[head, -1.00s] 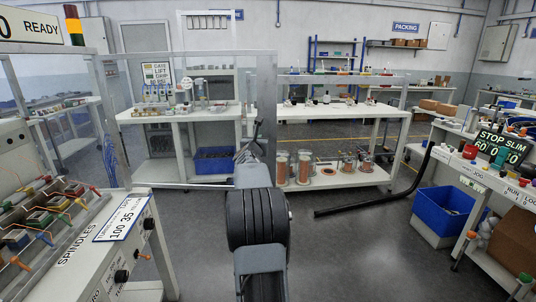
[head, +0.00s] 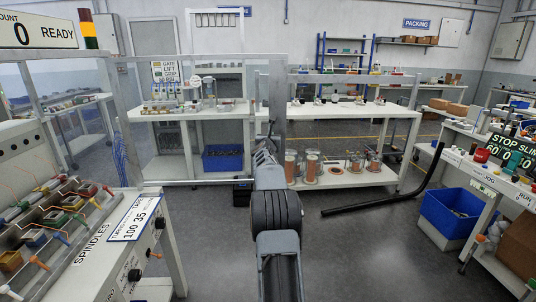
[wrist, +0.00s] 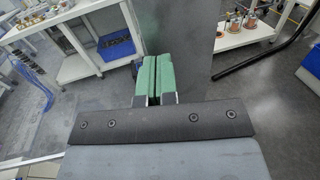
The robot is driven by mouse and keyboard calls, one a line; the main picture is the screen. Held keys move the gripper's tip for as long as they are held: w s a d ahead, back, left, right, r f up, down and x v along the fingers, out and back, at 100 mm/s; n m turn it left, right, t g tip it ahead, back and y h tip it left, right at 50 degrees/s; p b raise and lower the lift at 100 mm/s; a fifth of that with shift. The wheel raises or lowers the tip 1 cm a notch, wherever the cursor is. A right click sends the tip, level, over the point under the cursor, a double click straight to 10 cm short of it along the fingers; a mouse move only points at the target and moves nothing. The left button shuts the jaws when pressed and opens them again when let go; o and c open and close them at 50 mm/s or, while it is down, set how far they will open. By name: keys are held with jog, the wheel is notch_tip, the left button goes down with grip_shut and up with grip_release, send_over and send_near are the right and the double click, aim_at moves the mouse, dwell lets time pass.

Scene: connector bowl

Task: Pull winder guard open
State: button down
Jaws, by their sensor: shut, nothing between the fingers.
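A clear framed panel, which looks like the winder guard, stands beyond the winder bench (head: 150,230) in the head view; its top rail (head: 200,57) runs to a wide grey upright (head: 272,95). I cannot tell for sure which part is its handle. My gripper (head: 267,145) is at the end of my outstretched arm, in front of that upright. In the wrist view my gripper (wrist: 154,80) has its two green fingers together, with nothing between them. A flat grey panel (wrist: 188,35) is just beyond the fingertips; contact cannot be made out.
Two-tier white tables (head: 345,110) stand behind, with copper spools (head: 312,165) on the lower shelf. A blue bin (head: 450,215) and a bench are on the right. A black bent tube (head: 385,200) lies across the floor at right. The middle floor is open.

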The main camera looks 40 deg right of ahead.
jog(key=s+d+b+v, duration=0.1)
jog(key=s+b+v, duration=0.1)
jog(key=b+v, duration=0.6)
jog(key=shift+v, duration=2.55)
jog(key=shift+s+d, duration=0.1)
